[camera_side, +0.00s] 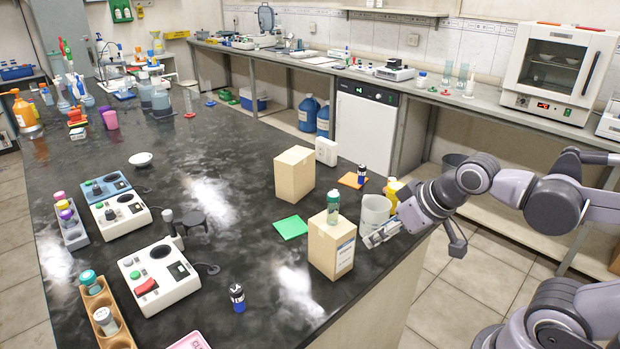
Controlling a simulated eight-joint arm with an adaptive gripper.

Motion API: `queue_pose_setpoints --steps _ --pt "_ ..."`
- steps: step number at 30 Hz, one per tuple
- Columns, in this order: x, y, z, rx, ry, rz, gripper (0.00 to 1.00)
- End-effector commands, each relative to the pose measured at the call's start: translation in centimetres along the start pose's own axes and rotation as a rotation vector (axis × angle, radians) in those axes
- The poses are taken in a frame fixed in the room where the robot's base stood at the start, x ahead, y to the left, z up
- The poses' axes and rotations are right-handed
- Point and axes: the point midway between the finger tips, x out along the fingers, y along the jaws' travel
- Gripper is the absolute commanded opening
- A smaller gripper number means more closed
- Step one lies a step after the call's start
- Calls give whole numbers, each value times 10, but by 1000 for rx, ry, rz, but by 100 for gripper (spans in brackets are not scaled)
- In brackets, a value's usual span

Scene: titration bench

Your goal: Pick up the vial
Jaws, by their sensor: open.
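A clear vial with a green cap (333,208) stands upright on top of a cardboard box (331,248) near the bench's right edge. A similar small dark vial (361,174) stands at an orange square farther back. My gripper (373,238) is open, low beside the right side of the box and in front of a translucent beaker. It is below and to the right of the green-capped vial, apart from it, and nothing shows between its fingers.
The translucent beaker (375,212) and a yellow bottle (392,192) stand close to my gripper. A second box (294,174), a green square (290,227) and an orange square (351,181) lie beyond. White instruments (158,273) and vial racks occupy the left. The bench middle is mostly clear.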

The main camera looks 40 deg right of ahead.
Motion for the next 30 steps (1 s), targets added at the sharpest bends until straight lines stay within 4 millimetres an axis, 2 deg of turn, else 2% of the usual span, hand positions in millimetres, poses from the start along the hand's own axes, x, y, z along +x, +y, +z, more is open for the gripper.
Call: queue_pose_setpoints --steps 3,4,5,13,16,20,25,30 --pt "0 0 0 0 0 0 45" --pt "0 0 0 0 0 0 51" --pt "0 0 0 0 0 0 52" --pt "0 0 0 -2 0 0 52" --pt "-1 2 -7 -24 -8 7 52" --pt "-4 11 -31 -112 -42 30 52" --pt "-3 32 -76 -298 -120 70 52" --pt "6 56 -120 -485 -210 94 52"
